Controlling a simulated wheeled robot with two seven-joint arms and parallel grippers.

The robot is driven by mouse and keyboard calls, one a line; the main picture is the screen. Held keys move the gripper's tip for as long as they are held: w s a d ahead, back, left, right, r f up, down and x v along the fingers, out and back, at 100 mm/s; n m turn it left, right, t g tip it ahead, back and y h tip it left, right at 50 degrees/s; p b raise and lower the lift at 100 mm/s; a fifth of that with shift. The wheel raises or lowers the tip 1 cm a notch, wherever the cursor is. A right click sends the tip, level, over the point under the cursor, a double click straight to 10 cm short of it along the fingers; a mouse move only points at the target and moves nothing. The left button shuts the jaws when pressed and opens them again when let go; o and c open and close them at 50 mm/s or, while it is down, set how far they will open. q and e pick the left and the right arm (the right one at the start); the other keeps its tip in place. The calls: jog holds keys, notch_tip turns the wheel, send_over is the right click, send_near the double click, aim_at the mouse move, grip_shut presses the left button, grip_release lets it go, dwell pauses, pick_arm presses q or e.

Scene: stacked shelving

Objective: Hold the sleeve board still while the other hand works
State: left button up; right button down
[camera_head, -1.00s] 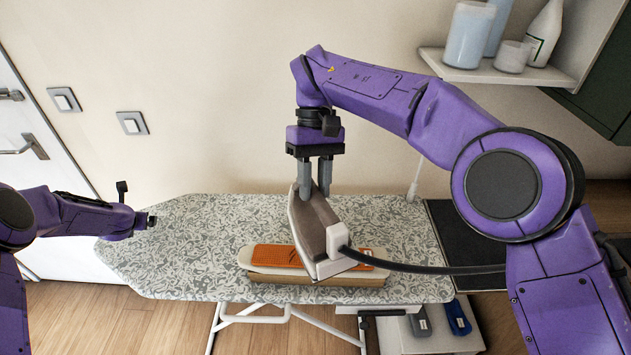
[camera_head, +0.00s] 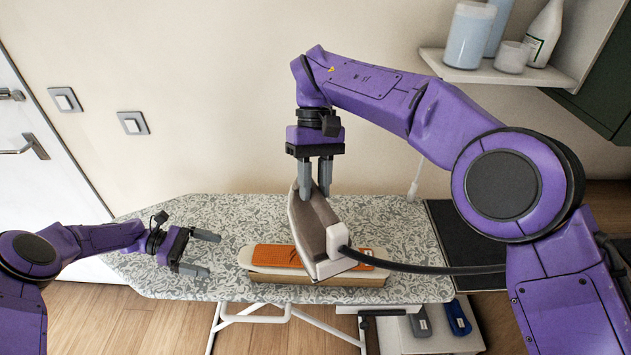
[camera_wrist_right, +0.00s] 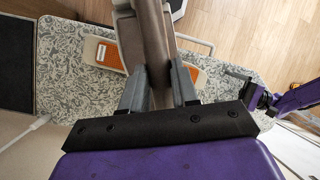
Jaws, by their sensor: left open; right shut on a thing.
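The sleeve board (camera_head: 262,277) lies on the patterned ironing board (camera_head: 150,283), with an orange cloth (camera_head: 275,257) spread over its top. My right gripper (camera_head: 315,190) is shut on the iron (camera_head: 312,228), which it holds tilted over the middle of the sleeve board. Whether the iron touches the cloth cannot be told. My left gripper (camera_head: 208,254) is open and empty, left of the sleeve board's left end and apart from it. In the right wrist view, the iron (camera_wrist_right: 152,45) sits between the fingers and hides the middle of the cloth.
A dark cable (camera_head: 430,268) runs right from the iron. A wall shelf (camera_head: 485,72) with bottles is at upper right. A dark panel (camera_head: 465,240) lies right of the ironing board.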

pick_arm(q)
jog(key=shift+s+d+f+m, duration=0.15)
jog(key=shift+d+m, duration=0.15)
jog(key=shift+d, duration=0.25)
jog(key=x, duration=0.9)
jog(key=c, duration=0.7)
jog(key=shift+o, duration=0.2)
